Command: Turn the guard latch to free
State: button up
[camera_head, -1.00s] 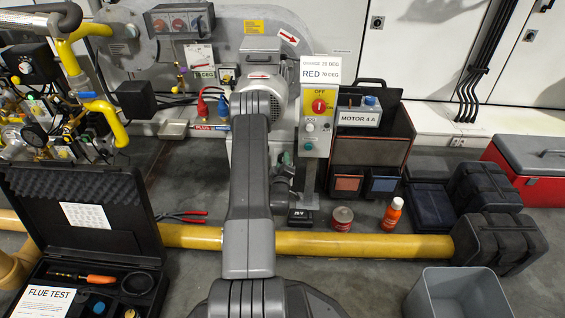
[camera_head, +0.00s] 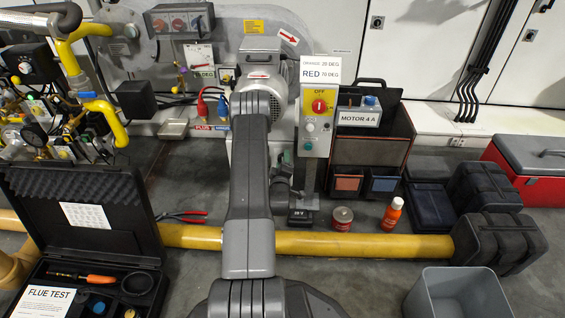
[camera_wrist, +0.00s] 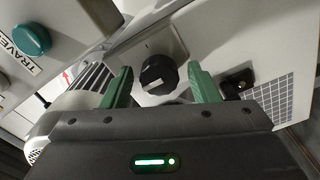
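In the wrist view, my gripper (camera_wrist: 160,85) is open, its two green fingers spread apart. A round black ribbed knob (camera_wrist: 158,74) on a light square plate (camera_wrist: 150,50) shows in the gap between the fingers, a little beyond their tips. It looks like the guard latch, though no label on it is readable. The fingers do not appear to touch it. In the head view, my arm hides the knob and most of the gripper beside the grey motor (camera_head: 272,75).
A teal button (camera_wrist: 32,39) marked "TRAVE…" is at upper left in the wrist view. A small black fitting (camera_wrist: 237,82) and a gridded panel (camera_wrist: 280,98) lie to the right. In the head view, the yellow switch box (camera_head: 318,105) stands close right of my arm.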

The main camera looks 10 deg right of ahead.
jog(key=p+v, duration=0.4)
jog(key=v, duration=1)
jog(key=shift+w, duration=0.2)
jog(key=b+x, duration=0.4)
jog(key=x, duration=0.9)
jog(key=shift+w, duration=0.35)
jog(key=shift+s+d, duration=0.1)
